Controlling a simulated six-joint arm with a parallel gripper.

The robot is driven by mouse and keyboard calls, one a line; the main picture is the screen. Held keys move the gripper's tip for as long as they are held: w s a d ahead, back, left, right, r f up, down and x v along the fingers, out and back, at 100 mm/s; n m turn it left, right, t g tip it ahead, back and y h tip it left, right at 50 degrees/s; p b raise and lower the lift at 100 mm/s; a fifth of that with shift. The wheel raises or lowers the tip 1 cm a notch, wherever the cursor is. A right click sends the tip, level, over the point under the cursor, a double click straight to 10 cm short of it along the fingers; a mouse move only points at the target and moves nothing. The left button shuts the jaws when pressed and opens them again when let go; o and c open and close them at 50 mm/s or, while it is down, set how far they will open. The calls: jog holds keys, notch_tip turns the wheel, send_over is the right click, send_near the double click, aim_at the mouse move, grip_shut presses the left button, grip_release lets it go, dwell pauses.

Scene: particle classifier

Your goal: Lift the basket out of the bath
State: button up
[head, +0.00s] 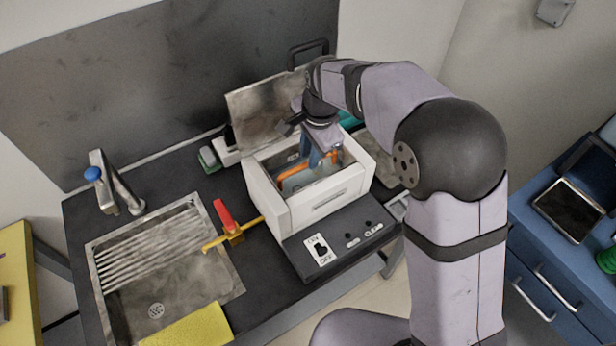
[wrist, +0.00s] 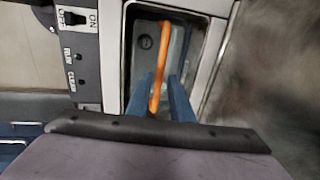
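The bath (head: 280,208) is a white box with its metal lid (head: 265,110) open behind it. The basket (head: 290,184) is inside, its orange handle raised. The orange handle (wrist: 163,55) also shows in the wrist view, running between my two blue fingers. My gripper (head: 318,160) points down into the bath; it also shows in the wrist view (wrist: 161,78). The fingers stand apart on either side of the handle, with a small gap visible on the right. The lower basket and fingertip contact are hidden.
A sink (head: 165,270) with a tap (head: 115,185) lies to the left. A red-handled yellow valve (head: 230,225) stands close to the bath's left side. A control panel with switches (head: 340,245) is in front. A blue cabinet (head: 560,250) stands right.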

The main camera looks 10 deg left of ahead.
jog(key=shift+w+a+f+p, duration=0.1)
jog(key=shift+w+f+p, duration=0.1)
jog(key=shift+f, duration=0.75)
jog(key=shift+w+a+f+p, duration=0.1)
jog(key=shift+f+p, duration=0.1)
jog(key=shift+f, duration=0.7)
jog(key=shift+s+f, duration=0.1)
jog(key=p, duration=0.3)
send_over(304, 181)
jog(key=shift+s+d+f, duration=0.1)
jog(key=shift+s+f, duration=0.05)
jog(key=shift+f, duration=0.65)
jog(key=shift+s+d+f, duration=0.1)
jog(key=shift+d+f, duration=0.05)
jog(key=shift+f, duration=0.7)
jog(key=shift+s+d+f, duration=0.1)
jog(key=shift+s+f, duration=0.05)
jog(key=shift+f, duration=0.65)
grip_shut()
